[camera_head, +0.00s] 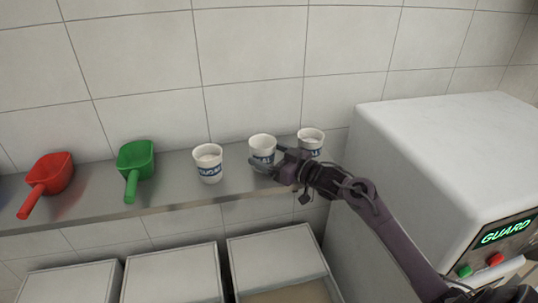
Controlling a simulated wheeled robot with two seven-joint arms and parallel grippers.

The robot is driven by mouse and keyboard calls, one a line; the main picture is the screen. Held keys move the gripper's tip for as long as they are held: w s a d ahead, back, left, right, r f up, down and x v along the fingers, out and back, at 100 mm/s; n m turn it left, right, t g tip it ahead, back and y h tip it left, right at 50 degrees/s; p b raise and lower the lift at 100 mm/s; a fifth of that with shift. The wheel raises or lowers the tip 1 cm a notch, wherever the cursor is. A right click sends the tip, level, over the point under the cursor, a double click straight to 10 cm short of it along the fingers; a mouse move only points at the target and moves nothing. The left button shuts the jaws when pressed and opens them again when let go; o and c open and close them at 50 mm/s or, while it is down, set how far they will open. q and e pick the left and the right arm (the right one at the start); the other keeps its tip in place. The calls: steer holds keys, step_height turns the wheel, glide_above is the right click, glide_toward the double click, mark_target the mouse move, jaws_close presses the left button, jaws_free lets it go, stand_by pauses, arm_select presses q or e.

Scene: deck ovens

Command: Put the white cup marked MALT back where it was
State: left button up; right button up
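Three white cups with blue label bands stand in a row on the steel shelf (105,207). The left cup (208,170) has a label that seems to read SUGAR. The middle cup (262,144) is partly covered by my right gripper (268,157), and its label is not readable. The right cup (311,137) is partly hidden behind my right gripper and arm, with only the end of its label showing. I cannot tell which cup is marked MALT. My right gripper's fingers are at the front and right side of the middle cup; whether they grip it is unclear. My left gripper is out of view.
A green scoop (135,163) and a red scoop (50,176) lie on the shelf to the left. A large white machine (420,150) with a lit GUARD display (508,232) stands at the right. Open bins (275,258) are below the shelf, and a tiled wall is behind.

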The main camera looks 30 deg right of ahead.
mark_target(273, 156)
steer(key=shift+o, duration=0.3)
steer(key=shift+w, duration=0.1)
steer(key=shift+r, duration=0.15)
steer(key=shift+s+d, duration=0.1)
steer(key=shift+s, duration=0.2)
steer(key=b+v, duration=0.2)
steer(key=v, duration=0.4)
steer(key=shift+s, duration=0.1)
steer(key=shift+s+d+b, duration=0.15)
steer(key=shift+s+b, duration=0.15)
steer(key=shift+s, duration=0.05)
